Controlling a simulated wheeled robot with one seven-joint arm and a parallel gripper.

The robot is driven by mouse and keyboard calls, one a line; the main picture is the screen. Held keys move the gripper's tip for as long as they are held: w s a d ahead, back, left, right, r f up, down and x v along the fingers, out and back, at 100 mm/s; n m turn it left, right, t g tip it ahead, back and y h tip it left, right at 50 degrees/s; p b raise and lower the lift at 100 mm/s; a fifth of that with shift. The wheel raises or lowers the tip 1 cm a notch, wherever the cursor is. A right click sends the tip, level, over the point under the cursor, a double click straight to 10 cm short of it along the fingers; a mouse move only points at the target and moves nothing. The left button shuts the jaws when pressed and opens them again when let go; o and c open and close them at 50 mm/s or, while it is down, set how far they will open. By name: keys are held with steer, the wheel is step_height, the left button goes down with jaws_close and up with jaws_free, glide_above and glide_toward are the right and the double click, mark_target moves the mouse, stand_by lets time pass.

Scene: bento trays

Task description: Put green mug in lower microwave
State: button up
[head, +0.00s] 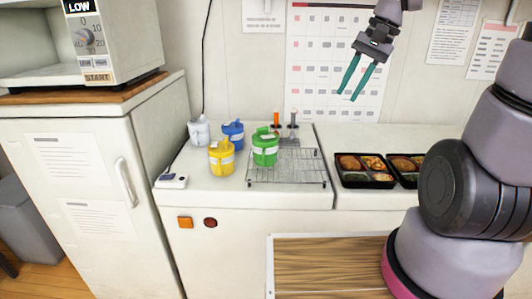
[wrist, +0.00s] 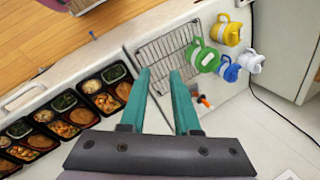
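The green mug (head: 265,148) stands upright at the left part of a wire rack on the white counter. It also shows in the wrist view (wrist: 203,57), beyond and right of my fingertips. My gripper (head: 353,82) is in the air above the counter, right of the green mug and in front of the wall calendar. Its two teal fingers are apart with nothing between them, as the wrist view (wrist: 166,72) also shows. A microwave (head: 120,45) marked LOW stands on the wooden top of a white cabinet at upper left. Its interior is only partly in view.
A yellow mug (head: 221,158), a blue mug (head: 233,135) and a white mug (head: 199,131) stand close together left of the green mug. The wire rack (head: 290,182) is otherwise mostly bare. Bento trays (head: 365,184) sit at right. A wooden surface (head: 320,265) is in front.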

steer(key=w+a+f+m+g+y, duration=0.2)
steer(key=w+a+f+y, duration=0.1)
steer(key=f, duration=0.4)
steer(key=w+a+f+m+g+y, duration=0.1)
steer(key=w+a+f+g+y, duration=0.2)
steer(key=f, duration=0.4)
steer(key=m+t+y, duration=0.1)
steer(key=m+y, duration=0.6)
steer(key=y, duration=0.1)
glide_toward(264, 158)
steer(key=shift+w+d+r, duration=0.1)
steer(key=shift+w+d, duration=0.3)
steer(key=shift+a, duration=0.2)
steer(key=a, duration=0.5)
steer(key=shift+s, duration=0.3)
steer(key=shift+s+a+f, duration=0.1)
steer(key=shift+s+a, duration=0.05)
steer(key=shift+a, duration=0.75)
steer(key=shift+s+a+f, duration=0.15)
steer(key=shift+s+a, duration=0.05)
steer(key=shift+a, duration=0.7)
steer(key=shift+s+a+f, duration=0.1)
steer(key=shift+s+a, duration=0.05)
steer(key=shift+a, duration=0.75)
jaws_close()
